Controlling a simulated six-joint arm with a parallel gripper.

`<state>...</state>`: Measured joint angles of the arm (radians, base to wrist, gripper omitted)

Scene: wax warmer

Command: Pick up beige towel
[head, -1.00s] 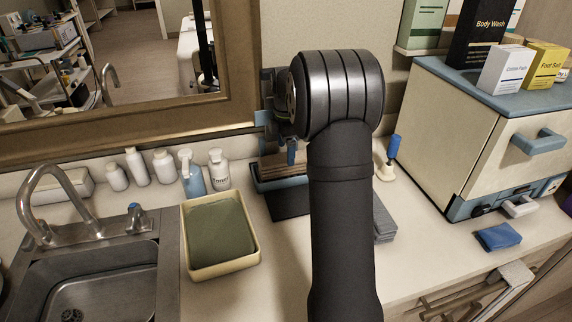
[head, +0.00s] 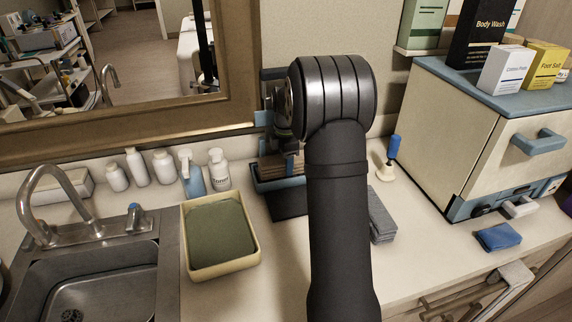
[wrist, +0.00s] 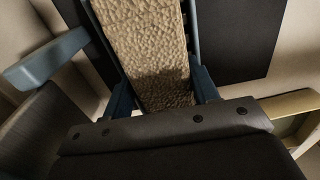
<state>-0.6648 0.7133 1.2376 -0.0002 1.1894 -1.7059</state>
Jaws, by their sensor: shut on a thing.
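The beige towel (wrist: 155,50) is a thick, rough-textured strip in the wrist view, running from the top edge down toward my gripper's palm. My gripper (wrist: 148,62) has a blue finger on each side of it and is shut on the towel. In the head view my dark arm hides most of the gripper. There, a brownish layered stack (head: 281,166), probably the towel, shows just left of the arm at a blue-edged holder (head: 280,184). I cannot tell whether the towel is clear of the holder.
Left of the holder are a cream tray with a green towel (head: 219,229), several bottles (head: 192,173) and a sink (head: 85,280). Folded grey towels (head: 381,217) lie right of my arm, near a blue-handled brush (head: 391,150) and a large cream warmer cabinet (head: 480,140).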

